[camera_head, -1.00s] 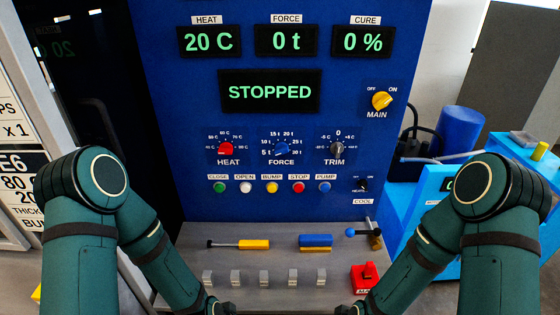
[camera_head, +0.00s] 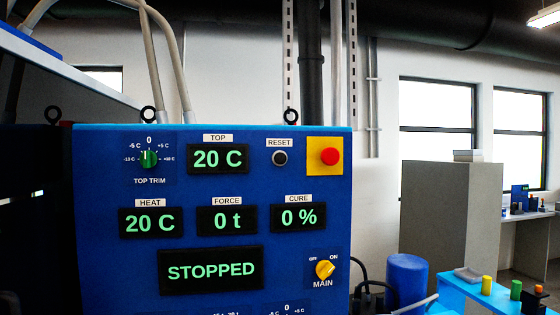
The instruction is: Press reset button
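The reset button (camera_head: 280,158) is a small round black button with a pale ring. It sits under a white RESET label (camera_head: 279,143) near the top right of the blue control panel (camera_head: 100,200). Nothing touches it or covers it. Neither of my grippers is in the head view now.
A red emergency button (camera_head: 330,156) on a yellow plate sits just right of the reset button. The TOP display (camera_head: 218,158) is to its left. The yellow MAIN knob (camera_head: 325,269) is lower right. The STOPPED display (camera_head: 211,270) is below.

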